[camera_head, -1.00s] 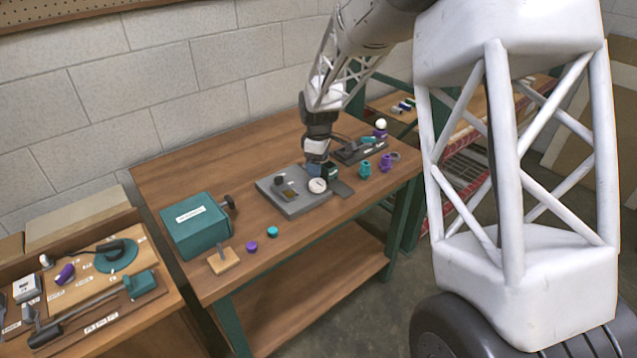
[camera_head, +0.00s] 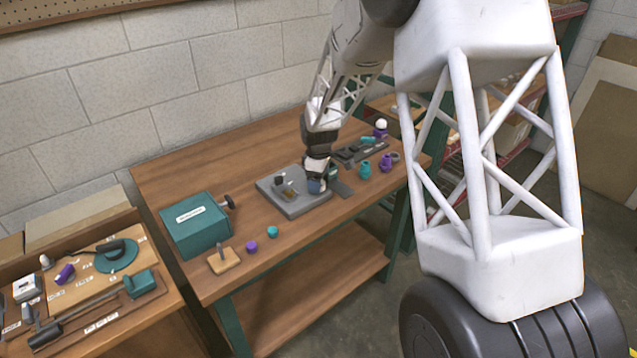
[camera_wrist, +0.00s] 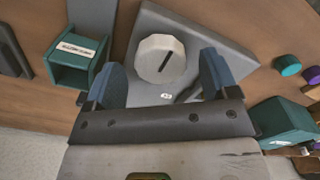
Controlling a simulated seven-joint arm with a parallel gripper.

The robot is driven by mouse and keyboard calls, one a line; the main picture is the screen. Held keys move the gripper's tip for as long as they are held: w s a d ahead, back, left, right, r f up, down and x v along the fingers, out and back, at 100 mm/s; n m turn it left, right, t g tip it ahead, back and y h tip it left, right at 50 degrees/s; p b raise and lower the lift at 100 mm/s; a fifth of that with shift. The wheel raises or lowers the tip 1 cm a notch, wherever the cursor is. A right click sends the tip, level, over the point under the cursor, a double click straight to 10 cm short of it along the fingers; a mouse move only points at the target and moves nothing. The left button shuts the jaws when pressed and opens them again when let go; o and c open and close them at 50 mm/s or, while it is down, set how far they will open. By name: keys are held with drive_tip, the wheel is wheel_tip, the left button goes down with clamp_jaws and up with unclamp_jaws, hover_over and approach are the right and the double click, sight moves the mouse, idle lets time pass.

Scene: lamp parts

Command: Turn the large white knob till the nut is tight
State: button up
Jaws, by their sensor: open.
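The large white knob (camera_wrist: 152,62) is round with a dark slot-like line across its top. It sits on a grey plate (camera_wrist: 222,40), and in the head view my gripper hides it. My gripper (camera_wrist: 162,64) is open, with one blue finger on each side of the knob. Small gaps seem to show between fingers and knob; I cannot tell whether either touches. In the head view my gripper (camera_head: 317,185) is low over the right part of the grey plate (camera_head: 297,209). I cannot make out a nut.
A small labelled teal block (camera_wrist: 72,68) is left of the knob in the wrist view. A large teal box (camera_head: 196,226) stands left of the plate. Small purple (camera_head: 252,246) and teal (camera_head: 272,232) pieces lie in front. More teal and purple parts (camera_head: 365,168) are at right.

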drive_tip(key=shift+f, duration=0.8)
drive_tip(key=c, duration=0.9)
